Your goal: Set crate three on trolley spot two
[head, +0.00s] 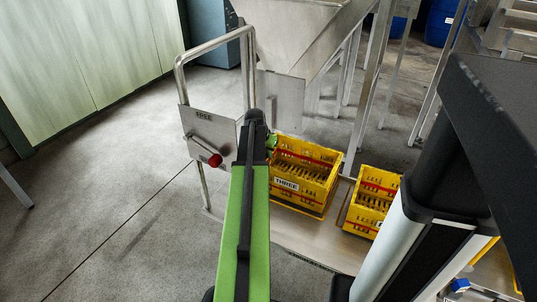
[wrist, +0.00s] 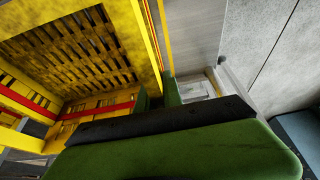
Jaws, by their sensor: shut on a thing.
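Crate three (head: 287,185), a yellow slatted crate with a red band and a label reading THREE, is right of my arm in the head view. My gripper (head: 271,141) is at its far left upper edge, partly hidden behind my arm. In the wrist view the yellow crate (wrist: 70,50) fills the left side, and the green fingers of my gripper (wrist: 158,93) are shut on its wall. I cannot tell whether the crate rests on the steel deck or hangs just above it. I cannot make out a trolley or its spot two.
Another yellow crate (head: 372,200) stands right of crate three, over the pale steel deck (head: 290,238). A steel panel (head: 209,136) with a red knob and a tube frame stands left. A steel hopper (head: 300,40) is behind. The concrete floor at left is clear.

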